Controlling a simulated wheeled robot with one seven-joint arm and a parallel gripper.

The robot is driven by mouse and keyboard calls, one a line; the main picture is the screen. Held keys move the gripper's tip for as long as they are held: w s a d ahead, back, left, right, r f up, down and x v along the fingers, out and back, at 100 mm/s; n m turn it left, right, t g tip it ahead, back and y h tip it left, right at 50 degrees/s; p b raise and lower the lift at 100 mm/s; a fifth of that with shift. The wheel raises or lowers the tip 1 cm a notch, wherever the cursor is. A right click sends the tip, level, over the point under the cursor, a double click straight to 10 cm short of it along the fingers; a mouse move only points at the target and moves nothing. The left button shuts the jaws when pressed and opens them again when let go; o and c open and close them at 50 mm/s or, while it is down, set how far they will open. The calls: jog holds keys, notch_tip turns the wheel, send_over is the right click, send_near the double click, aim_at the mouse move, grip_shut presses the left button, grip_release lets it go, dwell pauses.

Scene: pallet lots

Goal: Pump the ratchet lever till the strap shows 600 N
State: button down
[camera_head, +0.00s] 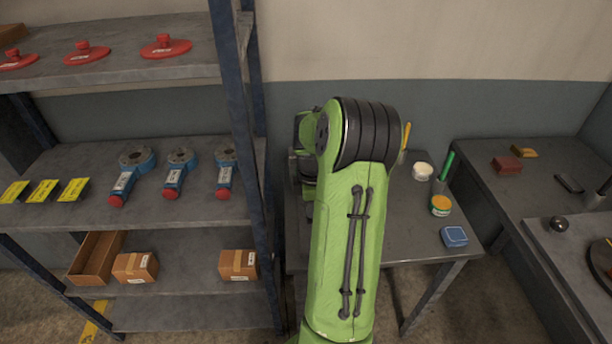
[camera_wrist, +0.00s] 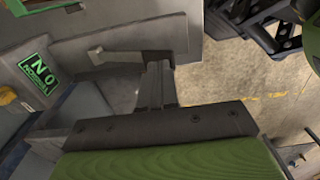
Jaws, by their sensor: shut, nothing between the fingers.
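A small dark sign or display (camera_wrist: 38,72) with a green border is at the left of the wrist view. It looks turned over and seems to show "0" and "N"; the smaller line is too small to read surely. A pale grey bracket-like piece (camera_wrist: 90,48) with a dark bar beside it is right of the display; I cannot tell surely whether it is the ratchet lever. My gripper (camera_wrist: 157,68) is shut and empty, with its fingertips close to the dark bar. I cannot tell whether they touch. No strap is clearly visible. In the head view my arm hides my gripper.
A shelf rack (camera_head: 190,208) at the left holds blue tools (camera_head: 178,172), yellow tags (camera_head: 42,190), red discs (camera_head: 87,53) and cardboard boxes (camera_head: 135,267). A grey table (camera_head: 395,235) behind my arm bears a blue box (camera_head: 454,236) and tubs. Another bench (camera_head: 490,185) is at the right.

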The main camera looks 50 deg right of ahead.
jog(key=shift+s+a+f+b, duration=0.1)
jog(key=shift+f+b, duration=1.25)
jog(key=shift+f, duration=0.5)
jog(key=shift+s+a+f+b, duration=0.1)
jog(key=shift+f+b, duration=1.2)
jog(key=shift+f, duration=0.5)
jog(key=r+p, duration=0.3)
jog(key=r, duration=0.1)
jog(key=r+p, duration=0.7)
jog(key=r, duration=0.1)
jog(key=shift+w+d+r+p, duration=0.15)
jog(key=shift+w+d+p, duration=0.15)
jog(key=shift+d+p, duration=0.1)
jog(key=shift+a, duration=0.1)
